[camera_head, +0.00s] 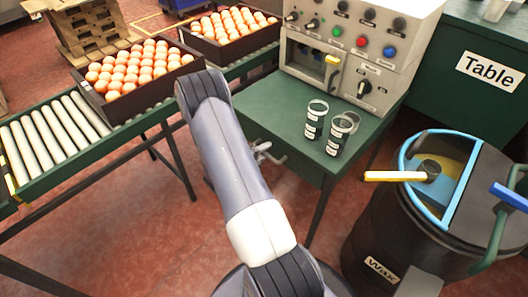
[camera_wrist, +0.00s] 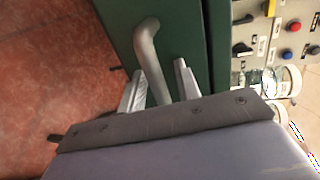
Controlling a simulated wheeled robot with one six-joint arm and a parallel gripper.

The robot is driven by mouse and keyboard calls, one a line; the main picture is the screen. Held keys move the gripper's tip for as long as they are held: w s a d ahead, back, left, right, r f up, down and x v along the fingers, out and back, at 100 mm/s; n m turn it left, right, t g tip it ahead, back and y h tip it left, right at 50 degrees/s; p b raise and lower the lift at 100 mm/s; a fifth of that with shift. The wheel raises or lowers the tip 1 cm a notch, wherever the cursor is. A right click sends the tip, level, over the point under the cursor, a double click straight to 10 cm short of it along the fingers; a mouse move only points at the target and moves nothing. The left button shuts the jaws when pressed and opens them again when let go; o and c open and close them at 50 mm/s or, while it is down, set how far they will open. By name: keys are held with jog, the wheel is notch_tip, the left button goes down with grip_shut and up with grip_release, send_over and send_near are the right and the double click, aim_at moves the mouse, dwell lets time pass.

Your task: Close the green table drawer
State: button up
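The green table (camera_head: 262,108) stands in the middle of the head view, with its front face partly behind my arm. In the wrist view, the green drawer front (camera_wrist: 185,30) carries a curved grey handle (camera_wrist: 148,45). My gripper (camera_wrist: 160,88) has its two fingers apart, one on each side of the handle, with gaps showing between. In the head view my gripper (camera_head: 262,153) shows small and grey at the table's front, partly hidden by my arm. How far the drawer stands out is not clear.
A black wax barrel (camera_head: 390,225) stands at right. Red floor is open in front.

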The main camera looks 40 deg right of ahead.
jog(key=shift+a, duration=0.15)
jog(key=p+v, duration=0.1)
jog(key=v, duration=0.9)
jog(key=shift+a, duration=0.25)
jog(key=shift+s+d, duration=0.1)
jog(key=shift+d, duration=0.05)
jog(key=b+x, duration=0.1)
jog(key=x, duration=0.9)
jog(key=shift+d, duration=0.35)
jog(key=shift+a, duration=1.1)
jog(key=shift+d, duration=0.1)
